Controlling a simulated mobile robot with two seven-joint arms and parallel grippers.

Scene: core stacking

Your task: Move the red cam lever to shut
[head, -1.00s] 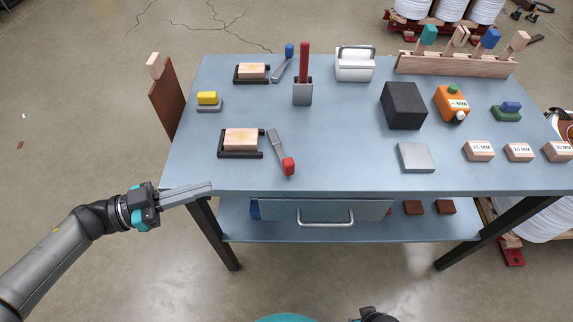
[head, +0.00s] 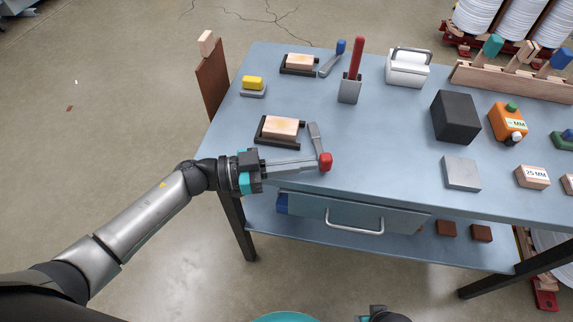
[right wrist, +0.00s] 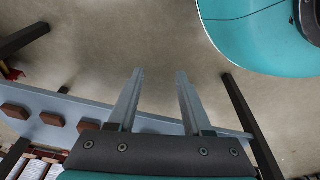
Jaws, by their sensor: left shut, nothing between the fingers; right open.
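The red cam lever is a grey arm with a red knob (head: 326,162), to the right of the near clamp at the table's front left. Its arm slants from beside the clamp towards the front edge. The near clamp (head: 262,134) is a black frame with a pale wooden block (head: 284,128) in it. My left gripper (head: 315,165) is shut and empty, with its fingertips at the left side of the red knob. I cannot tell whether they touch. My right gripper (right wrist: 160,90) is open and empty, below the table's height or in front of it.
A second clamp (head: 299,64) with a blue-knobbed lever (head: 340,47) stands farther back. A red handle (head: 357,58) rises from a grey block (head: 350,89). A black box (head: 455,117) and a grey plate (head: 461,174) lie to the right. The drawer (head: 355,213) hangs below the tabletop.

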